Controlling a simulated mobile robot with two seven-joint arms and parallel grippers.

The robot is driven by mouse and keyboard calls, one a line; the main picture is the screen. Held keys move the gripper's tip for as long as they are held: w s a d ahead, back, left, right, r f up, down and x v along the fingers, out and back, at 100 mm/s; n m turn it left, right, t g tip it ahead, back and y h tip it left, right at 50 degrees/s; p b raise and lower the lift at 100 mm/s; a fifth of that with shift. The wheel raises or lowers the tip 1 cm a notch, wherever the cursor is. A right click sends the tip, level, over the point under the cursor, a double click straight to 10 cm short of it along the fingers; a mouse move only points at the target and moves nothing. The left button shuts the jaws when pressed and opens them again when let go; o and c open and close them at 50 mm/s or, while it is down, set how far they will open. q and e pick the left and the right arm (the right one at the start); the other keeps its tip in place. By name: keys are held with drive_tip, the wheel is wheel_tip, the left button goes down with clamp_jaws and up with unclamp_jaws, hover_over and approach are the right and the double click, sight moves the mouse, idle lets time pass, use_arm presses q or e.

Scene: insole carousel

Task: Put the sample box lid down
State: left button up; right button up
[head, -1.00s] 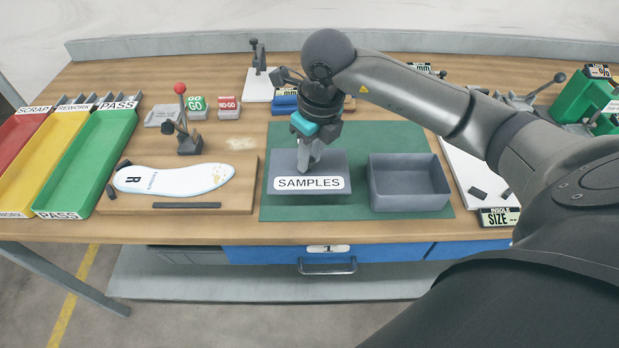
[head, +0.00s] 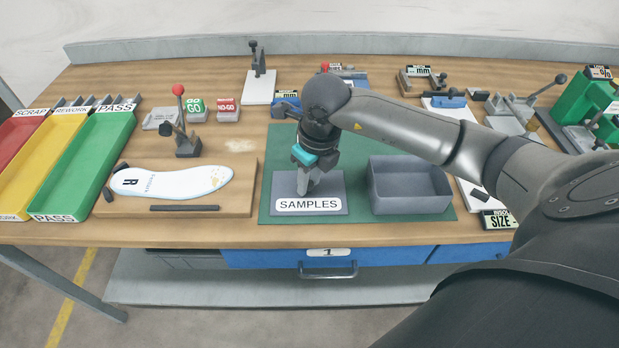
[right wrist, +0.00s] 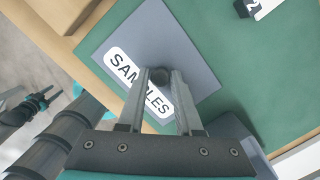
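The sample box lid (head: 332,191) is a flat grey plate with a white SAMPLES label. It lies flat, seemingly resting, on the left part of the green mat (head: 355,146). My right gripper (head: 308,186) is over its middle, fingers pointing down. In the right wrist view, the fingertips (right wrist: 160,80) stand on both sides of the lid's dark round knob and seem to touch it. The open grey sample box (head: 410,207) stands to the right of the lid, apart from it, and looks empty from here. My left gripper does not show in the head view.
Left of the mat, a white insole (head: 170,182) lies on a wooden board (head: 235,203). Red, yellow and green trays (head: 85,160) stand at the far left. Gauges and fixtures (head: 515,113) stand behind and right. Bare mat shows between lid and box.

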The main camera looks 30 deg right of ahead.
sight(316, 198)
drive_tip(key=o, duration=0.3)
drive_tip(key=shift+r, duration=0.15)
drive_tip(key=shift+r, duration=0.35)
drive_tip(key=r, duration=0.3)
drive_tip(key=s+r+p, duration=0.1)
drive_tip(key=r, duration=0.3)
drive_tip(key=r+p, duration=0.1)
drive_tip(key=r, duration=0.3)
drive_tip(key=shift+s+d+r, duration=0.15)
drive_tip(key=shift+s+d, duration=0.05)
drive_tip(key=shift+s, duration=0.15)
drive_tip(key=shift+s, duration=0.1)
